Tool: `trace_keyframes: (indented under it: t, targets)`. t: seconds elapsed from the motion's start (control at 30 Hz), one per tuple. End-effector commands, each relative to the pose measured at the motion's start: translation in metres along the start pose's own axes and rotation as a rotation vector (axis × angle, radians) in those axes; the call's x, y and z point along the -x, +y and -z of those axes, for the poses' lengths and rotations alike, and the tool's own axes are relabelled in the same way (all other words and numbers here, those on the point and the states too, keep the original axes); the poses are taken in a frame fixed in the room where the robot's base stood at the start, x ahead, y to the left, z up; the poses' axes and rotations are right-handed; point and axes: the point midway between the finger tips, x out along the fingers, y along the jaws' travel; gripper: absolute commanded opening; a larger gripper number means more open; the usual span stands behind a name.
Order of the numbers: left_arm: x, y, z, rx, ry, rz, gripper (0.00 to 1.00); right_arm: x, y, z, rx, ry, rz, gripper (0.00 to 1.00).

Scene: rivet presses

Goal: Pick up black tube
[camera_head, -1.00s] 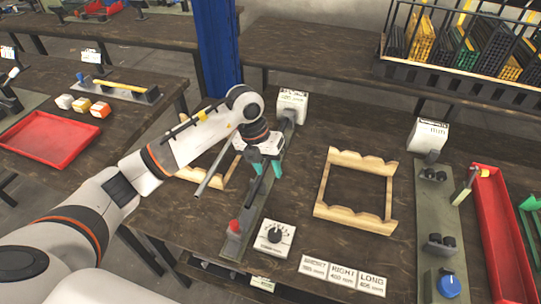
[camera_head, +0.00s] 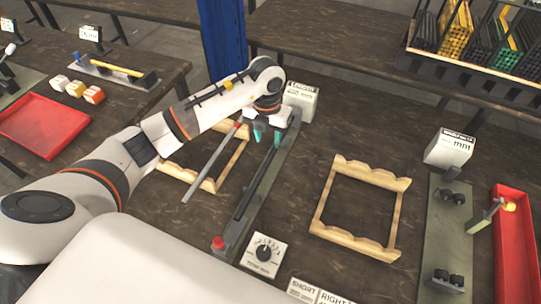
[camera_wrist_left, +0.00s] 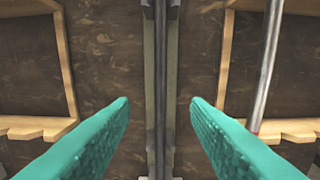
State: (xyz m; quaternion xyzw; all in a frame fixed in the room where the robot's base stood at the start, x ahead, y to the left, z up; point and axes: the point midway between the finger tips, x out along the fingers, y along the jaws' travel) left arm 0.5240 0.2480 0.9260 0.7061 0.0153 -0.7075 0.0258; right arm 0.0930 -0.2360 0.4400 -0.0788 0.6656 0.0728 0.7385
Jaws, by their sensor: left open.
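The black tube (camera_head: 256,178) is long and thin and lies along the narrow grey fixture (camera_head: 268,187) left of the table's middle. In the left wrist view the black tube (camera_wrist_left: 160,80) runs upright through the picture's centre. My left gripper (camera_head: 267,138) is over the far part of the fixture. Its teal fingers are open, one on each side of the tube, and in the left wrist view they (camera_wrist_left: 160,103) stand clear of it. The gap in height cannot be told. My right gripper is not in view.
A grey tube (camera_head: 211,163) lies across a wooden rack (camera_head: 230,172) left of the fixture. Another wooden rack (camera_head: 325,199) stands to the right. A red tray (camera_head: 519,245) is at far right.

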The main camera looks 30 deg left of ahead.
Motion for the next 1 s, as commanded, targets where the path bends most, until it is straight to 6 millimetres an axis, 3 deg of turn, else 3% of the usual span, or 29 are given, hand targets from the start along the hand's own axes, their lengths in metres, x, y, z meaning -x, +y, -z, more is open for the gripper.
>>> trace_keyframes:
  t: [0.23,0.37,0.63,0.97,1.0]
  targets:
    - [-0.033,0.0,0.0,-0.001,-0.001,-0.001,0.43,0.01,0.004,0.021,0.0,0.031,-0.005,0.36]
    - [-0.04,0.0,0.0,0.0,-0.001,-0.001,0.43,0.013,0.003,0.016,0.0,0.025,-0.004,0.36]
    - [-0.08,0.0,-0.001,0.0,-0.002,-0.002,0.43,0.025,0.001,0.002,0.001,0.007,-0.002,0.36]
    - [-0.088,-0.001,0.0,-0.001,0.002,0.0,0.43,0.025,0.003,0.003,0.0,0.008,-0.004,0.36]
    - [-0.088,-0.001,0.0,-0.001,0.002,0.0,0.36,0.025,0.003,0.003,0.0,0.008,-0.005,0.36]
